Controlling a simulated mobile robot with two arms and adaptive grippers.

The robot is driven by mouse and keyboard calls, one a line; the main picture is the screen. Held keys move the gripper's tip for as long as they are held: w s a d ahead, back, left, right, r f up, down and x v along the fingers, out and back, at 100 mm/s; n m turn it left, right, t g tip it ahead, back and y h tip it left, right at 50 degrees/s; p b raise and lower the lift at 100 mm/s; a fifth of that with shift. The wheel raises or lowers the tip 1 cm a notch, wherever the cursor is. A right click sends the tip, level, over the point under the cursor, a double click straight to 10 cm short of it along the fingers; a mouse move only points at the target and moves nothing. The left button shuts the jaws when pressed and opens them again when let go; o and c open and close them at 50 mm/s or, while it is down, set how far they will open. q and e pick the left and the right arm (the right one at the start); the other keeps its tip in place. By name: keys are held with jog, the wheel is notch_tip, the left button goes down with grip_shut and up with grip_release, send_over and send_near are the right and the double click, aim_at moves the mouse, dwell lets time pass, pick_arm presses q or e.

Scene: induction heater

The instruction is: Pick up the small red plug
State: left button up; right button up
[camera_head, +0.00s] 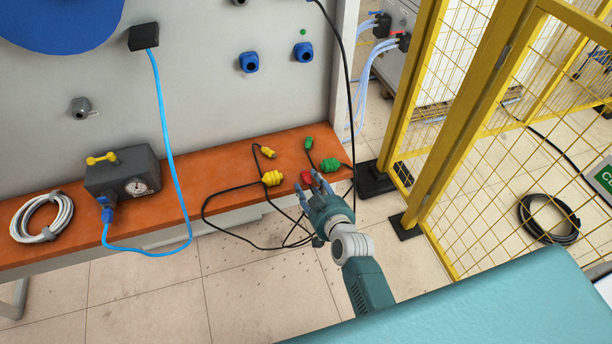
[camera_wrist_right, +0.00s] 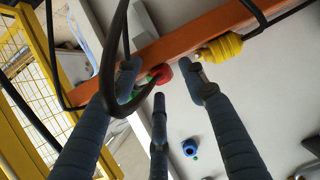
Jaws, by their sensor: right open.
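The small red plug (camera_head: 306,177) lies near the front edge of the orange bench (camera_head: 215,180), left of the green connector. In the right wrist view the red plug (camera_wrist_right: 164,73) shows beyond my fingers, with a black cable crossing in front of part of the view. My right gripper (camera_head: 318,182) is open and empty, its fingertips close to the plug in the head view. In the right wrist view the right gripper's fingers (camera_wrist_right: 160,85) are spread around the line to the plug. Whether they touch it I cannot tell. My left gripper is not in view.
A yellow connector (camera_head: 272,178) and a green connector (camera_head: 330,165) flank the plug. Black cables (camera_head: 240,235) hang over the bench front. A gauge box (camera_head: 125,175) and a coiled cable (camera_head: 42,217) sit at left. Yellow fencing (camera_head: 470,150) stands at right.

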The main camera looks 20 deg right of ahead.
jog(key=shift+c, duration=0.3)
grip_shut()
dwell(0.3)
